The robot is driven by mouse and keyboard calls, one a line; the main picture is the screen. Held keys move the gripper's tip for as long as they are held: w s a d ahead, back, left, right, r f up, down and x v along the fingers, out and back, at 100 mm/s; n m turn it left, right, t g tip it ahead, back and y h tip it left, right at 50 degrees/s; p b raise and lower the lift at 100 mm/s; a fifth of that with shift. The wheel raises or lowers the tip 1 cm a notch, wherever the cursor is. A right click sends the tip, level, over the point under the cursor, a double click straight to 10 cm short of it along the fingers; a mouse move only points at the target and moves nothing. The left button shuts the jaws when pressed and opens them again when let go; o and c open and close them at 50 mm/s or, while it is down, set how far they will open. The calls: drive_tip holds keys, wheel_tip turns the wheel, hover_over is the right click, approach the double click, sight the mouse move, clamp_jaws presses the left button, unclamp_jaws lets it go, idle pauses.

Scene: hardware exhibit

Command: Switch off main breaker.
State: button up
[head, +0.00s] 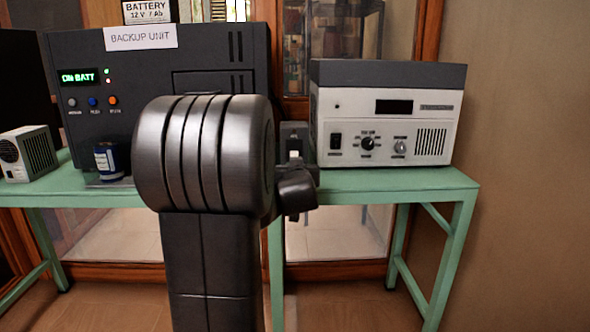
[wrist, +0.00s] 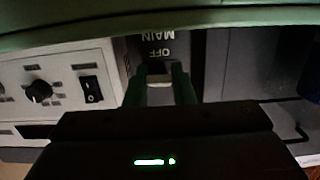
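The main breaker (head: 293,131) is a small dark box on the green table, between the backup unit and the white-fronted device. In the wrist view, which sees the scene upside down, the breaker (wrist: 152,48) carries the words MAIN and OFF. Its pale lever (wrist: 158,79) shows between my gripper's two fingers (wrist: 159,86). The fingers stand apart, one on each side of the lever; I cannot tell whether they touch it. In the head view my arm hides the breaker's lower left part, and the fingers cannot be made out.
The dark backup unit (head: 205,62) stands left of the breaker, and the white-fronted device (head: 385,113) with knobs and a rocker switch stands close on its right. A blue battery-like cylinder (head: 108,160) and a small vented box (head: 28,153) are at the left on the green table (head: 400,181).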

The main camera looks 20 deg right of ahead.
drive_tip(key=o, duration=0.4)
drive_tip(key=p+v, duration=0.3)
drive_tip(key=v, duration=1)
drive_tip(key=shift+s+a, duration=0.1)
drive_tip(key=shift+s, duration=0.25)
drive_tip(key=b+x, duration=0.3)
drive_tip(key=x, duration=1)
drive_tip(key=shift+w, duration=0.35)
